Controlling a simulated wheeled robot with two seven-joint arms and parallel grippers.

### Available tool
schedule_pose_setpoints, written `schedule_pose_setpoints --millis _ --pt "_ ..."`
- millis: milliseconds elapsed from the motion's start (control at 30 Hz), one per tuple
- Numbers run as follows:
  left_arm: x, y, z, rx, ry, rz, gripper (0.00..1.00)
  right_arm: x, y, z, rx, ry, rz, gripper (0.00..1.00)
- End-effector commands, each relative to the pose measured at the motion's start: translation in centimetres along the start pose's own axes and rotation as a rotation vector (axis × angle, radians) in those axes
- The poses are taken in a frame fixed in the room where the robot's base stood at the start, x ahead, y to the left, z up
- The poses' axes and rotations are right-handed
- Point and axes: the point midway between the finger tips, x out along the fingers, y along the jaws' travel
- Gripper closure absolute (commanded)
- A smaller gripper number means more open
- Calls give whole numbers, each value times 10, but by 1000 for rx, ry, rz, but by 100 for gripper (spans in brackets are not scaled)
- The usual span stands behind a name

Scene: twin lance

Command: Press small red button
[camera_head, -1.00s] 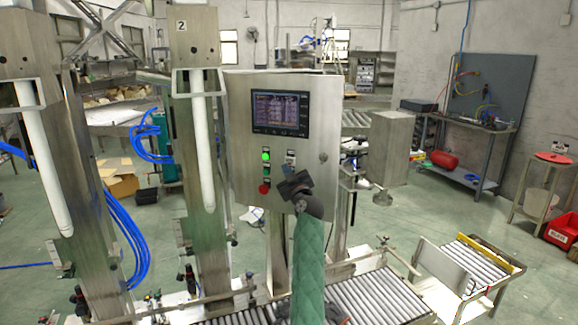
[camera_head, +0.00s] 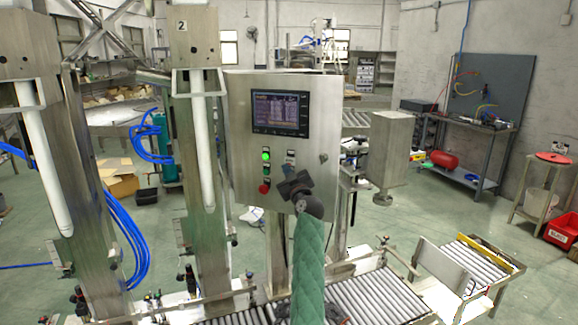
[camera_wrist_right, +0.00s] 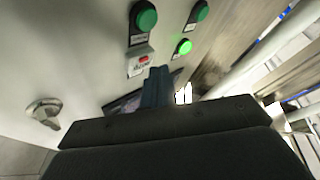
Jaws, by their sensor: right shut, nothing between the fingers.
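The small red button (camera_wrist_right: 143,59) sits on a white labelled plate on the metal control panel in the right wrist view. In the head view the panel (camera_head: 240,130) stands upright at the centre, and its buttons are tiny there. My right gripper (camera_wrist_right: 157,76) is shut and empty. Its dark blue fingertips are close beside the labelled plate, just below the button in the wrist view. I cannot tell whether they touch the panel. In the head view the right gripper (camera_head: 288,173) is in front of the panel's lower part. My left gripper is not in view.
The panel also carries a lit green button (camera_wrist_right: 184,47), dark green buttons (camera_wrist_right: 146,18), a larger red button (camera_head: 264,188), a screen (camera_head: 280,112) and a metal knob (camera_wrist_right: 42,112). A roller conveyor (camera_head: 370,297) runs below. Steel columns (camera_head: 212,255) stand to the left.

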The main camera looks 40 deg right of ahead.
Motion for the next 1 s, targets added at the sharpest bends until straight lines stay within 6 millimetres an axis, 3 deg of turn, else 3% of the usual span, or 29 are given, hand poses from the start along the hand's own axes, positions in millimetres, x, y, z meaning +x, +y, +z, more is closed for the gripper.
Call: schedule_pose_setpoints --millis 1000 --pt "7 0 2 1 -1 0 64 8 6 6 -1 0 0 100"
